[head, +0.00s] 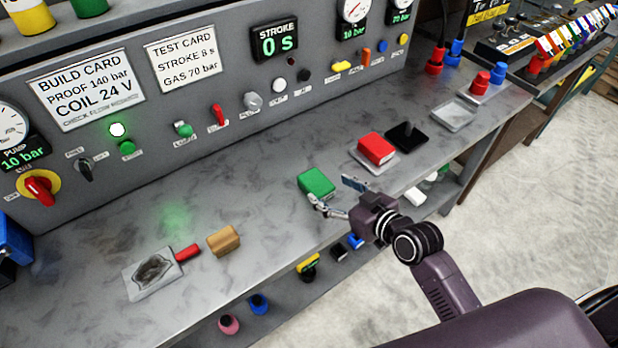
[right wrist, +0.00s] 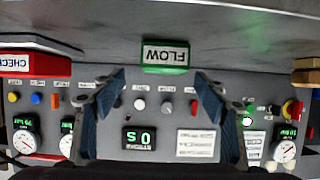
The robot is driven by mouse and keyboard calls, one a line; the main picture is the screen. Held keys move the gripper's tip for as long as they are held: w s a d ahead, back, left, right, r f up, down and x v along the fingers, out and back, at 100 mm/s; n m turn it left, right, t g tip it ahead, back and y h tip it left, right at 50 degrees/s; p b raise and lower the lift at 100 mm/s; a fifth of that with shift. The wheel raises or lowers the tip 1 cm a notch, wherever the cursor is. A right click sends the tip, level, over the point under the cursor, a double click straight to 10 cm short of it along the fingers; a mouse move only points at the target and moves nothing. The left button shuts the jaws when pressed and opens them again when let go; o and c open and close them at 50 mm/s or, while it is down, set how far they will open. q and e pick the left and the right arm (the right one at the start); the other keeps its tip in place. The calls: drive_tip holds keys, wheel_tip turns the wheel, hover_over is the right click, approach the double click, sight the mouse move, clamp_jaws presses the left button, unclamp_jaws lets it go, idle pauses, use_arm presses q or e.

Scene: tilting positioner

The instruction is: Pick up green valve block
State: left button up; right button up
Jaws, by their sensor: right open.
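The green valve block (head: 316,182) lies on the grey bench top, near the middle of the head view. In the right wrist view the green block (right wrist: 165,56) shows an upside-down FLOW label and lies ahead of the fingertips, centred between them. My right gripper (head: 331,193) is open and empty, just on the near side of the block. One finger overlaps the block's lower edge in the head view; I cannot tell whether it touches. The right wrist view shows both fingers (right wrist: 158,82) spread wide with a gap to the block. My left gripper is out of view.
A red block (head: 376,147) sits on a plate right of the green one, beside a black fixture (head: 408,136). A tan block (head: 223,240) and a tray (head: 152,276) with a dark recess lie left. The control panel (head: 215,85) rises behind.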

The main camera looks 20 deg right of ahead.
sight(315, 179)
drive_tip(key=shift+w+a, duration=0.15)
drive_tip(key=shift+w, duration=0.2)
drive_tip(key=shift+w+a+f+p, duration=0.1)
drive_tip(key=shift+w+a+p, duration=0.1)
drive_tip(key=shift+w+p, duration=0.2)
drive_tip(key=p+x, duration=0.1)
drive_tip(key=x, duration=0.2)
drive_tip(key=shift+w+a, duration=0.2)
drive_tip(key=shift+a, duration=0.1)
drive_tip(key=shift+w+a+f, duration=0.15)
drive_tip(key=shift+w, duration=0.15)
drive_tip(key=shift+w+f, duration=0.1)
drive_tip(key=shift+w, duration=0.1)
drive_tip(key=c, duration=1)
clamp_jaws()
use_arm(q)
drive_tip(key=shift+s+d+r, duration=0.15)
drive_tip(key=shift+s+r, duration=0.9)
